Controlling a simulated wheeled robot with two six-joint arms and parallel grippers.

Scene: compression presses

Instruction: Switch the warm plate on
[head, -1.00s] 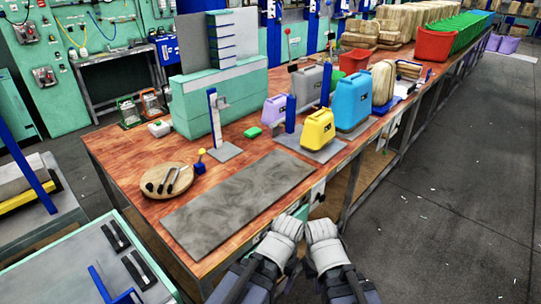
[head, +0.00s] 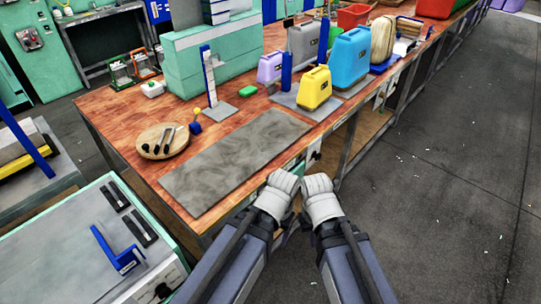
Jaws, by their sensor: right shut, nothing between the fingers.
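A flat grey plate (head: 235,160) lies on the wooden bench near its front edge. A panel with a dark knob (head: 314,155) sits on the bench front, just beyond my right gripper. A teal-edged unit (head: 75,245) at lower left has a grey top, and a black knob (head: 162,291) on its white front. I cannot tell which of these is the warm plate. My left gripper (head: 284,182) and right gripper (head: 317,184) are side by side in front of the bench edge. The right is shut and empty. The left gripper's fingertips are not clear.
The wooden bench (head: 120,115) carries a round board (head: 162,152) with tools, a yellow can (head: 314,90), a blue can (head: 349,58) and a grey can (head: 303,45). A teal press block (head: 190,70) stands behind. Open floor (head: 450,170) lies to the right.

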